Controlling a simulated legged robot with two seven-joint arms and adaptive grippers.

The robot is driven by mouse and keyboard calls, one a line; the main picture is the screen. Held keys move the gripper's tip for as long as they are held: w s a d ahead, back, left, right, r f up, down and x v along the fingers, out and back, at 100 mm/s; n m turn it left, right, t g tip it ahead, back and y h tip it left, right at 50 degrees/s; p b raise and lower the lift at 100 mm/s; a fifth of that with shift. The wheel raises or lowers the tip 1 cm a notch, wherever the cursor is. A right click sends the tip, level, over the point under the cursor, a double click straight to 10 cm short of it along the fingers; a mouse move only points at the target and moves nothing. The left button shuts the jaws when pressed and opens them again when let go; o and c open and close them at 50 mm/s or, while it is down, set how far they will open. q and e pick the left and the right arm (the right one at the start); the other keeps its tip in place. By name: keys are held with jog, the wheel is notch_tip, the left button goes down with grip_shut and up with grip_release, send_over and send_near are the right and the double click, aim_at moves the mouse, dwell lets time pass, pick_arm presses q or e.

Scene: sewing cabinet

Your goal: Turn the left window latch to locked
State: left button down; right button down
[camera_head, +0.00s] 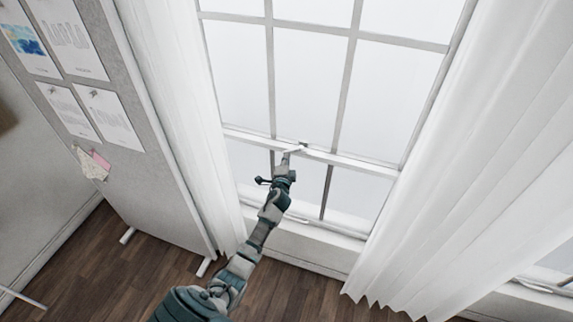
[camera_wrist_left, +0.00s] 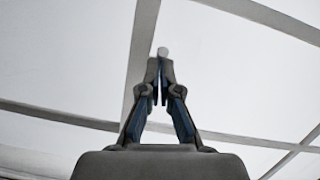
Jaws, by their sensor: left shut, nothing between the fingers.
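The window (camera_head: 310,95) fills the middle of the head view, with white bars and a horizontal middle rail. The window latch (camera_head: 302,144) is a small dark and light piece on that rail; its turned position is too small to tell. My left gripper (camera_head: 288,157) reaches up to the rail, its tips just below and left of the latch. In the left wrist view the left gripper (camera_wrist_left: 160,88) has its fingers together and empty. A small pale rounded end (camera_wrist_left: 162,52) shows just beyond the tips, perhaps part of the latch; contact is unclear. My right gripper is out of view.
White curtains hang at the left (camera_head: 180,110) and right (camera_head: 470,150) of the window. A grey pinboard (camera_head: 150,190) with papers stands at the left. The wooden floor (camera_head: 110,270) below is clear near the window sill.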

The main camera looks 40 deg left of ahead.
pick_arm(q)
jog(key=shift+a+r, duration=0.1)
jog(key=shift+a, duration=0.15)
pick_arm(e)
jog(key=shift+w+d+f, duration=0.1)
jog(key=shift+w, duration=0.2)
pick_arm(q)
jog(key=shift+r, duration=0.1)
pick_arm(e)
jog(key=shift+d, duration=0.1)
